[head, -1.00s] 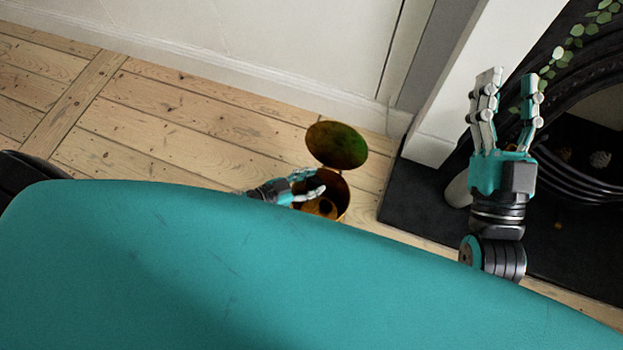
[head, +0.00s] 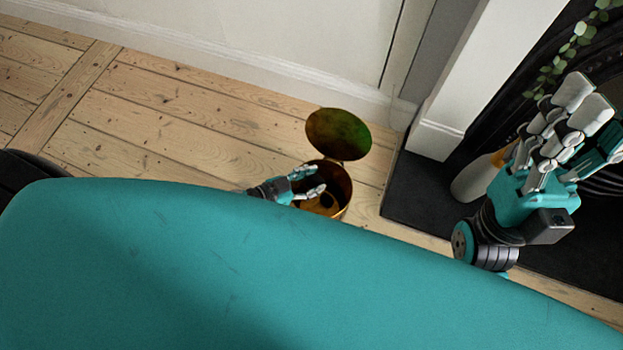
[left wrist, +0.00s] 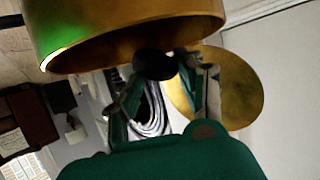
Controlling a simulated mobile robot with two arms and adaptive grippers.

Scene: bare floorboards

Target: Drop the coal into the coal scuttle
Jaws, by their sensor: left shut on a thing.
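The coal scuttle (head: 343,197) is a brass-coloured bucket on the floorboards with its round lid (head: 338,133) standing open behind it. My left gripper (head: 314,181) reaches from the left to the scuttle's mouth. In the left wrist view, the scuttle's wall (left wrist: 130,35) fills the top, and a dark lump of coal (left wrist: 153,64) sits between my left fingertips (left wrist: 152,75), close to the wall. The fingers are shut on the coal. My right gripper (head: 588,125) is raised at the right, with fingers apart and empty.
A black hearth (head: 425,195) and fireplace lie to the right of the scuttle. A pale cylinder (head: 475,180) stands on the hearth, partly behind my right arm. A white wall and skirting (head: 250,85) run along the back. The floor left of the scuttle is clear.

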